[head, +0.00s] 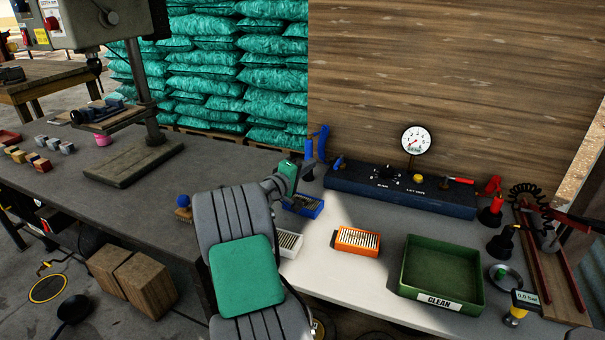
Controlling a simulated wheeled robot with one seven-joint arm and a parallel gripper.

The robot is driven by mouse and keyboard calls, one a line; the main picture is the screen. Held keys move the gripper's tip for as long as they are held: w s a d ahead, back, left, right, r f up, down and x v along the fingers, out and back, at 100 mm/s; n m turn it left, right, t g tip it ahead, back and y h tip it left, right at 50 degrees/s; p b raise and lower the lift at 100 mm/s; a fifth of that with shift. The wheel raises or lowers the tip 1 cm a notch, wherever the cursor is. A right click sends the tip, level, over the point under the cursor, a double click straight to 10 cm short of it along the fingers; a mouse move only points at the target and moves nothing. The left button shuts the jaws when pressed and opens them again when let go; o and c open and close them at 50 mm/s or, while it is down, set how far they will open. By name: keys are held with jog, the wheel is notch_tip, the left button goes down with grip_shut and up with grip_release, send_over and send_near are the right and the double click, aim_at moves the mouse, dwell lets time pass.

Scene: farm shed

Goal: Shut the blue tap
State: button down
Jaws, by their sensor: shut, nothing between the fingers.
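A dark blue control panel (400,190) lies along the back of the bench against the wooden board. At its left end is a small blue handle (338,162), which looks like the blue tap; its exact angle is too small to tell. A red-handled lever (458,180) lies near the panel's right end. My gripper (309,172) is shut and empty, just left of the panel's left end and a short way from the blue handle. My own wrist hides part of the bench there. I cannot tell whether the gripper touches anything.
A taller blue object (321,142) stands close behind my gripper. A gauge (415,140) rises above the panel. A blue tray (302,208), a white tray (289,244), an orange tray (357,242) and a green CLEAN tray (475,292) stand in front. Bare bench lies between panel and trays.

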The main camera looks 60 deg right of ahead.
jog(key=s+d, duration=0.2)
jog(key=s+d+f, duration=0.1)
jog(key=s+d, duration=0.1)
jog(key=shift+d, duration=0.1)
jog(key=shift+s, duration=0.2)
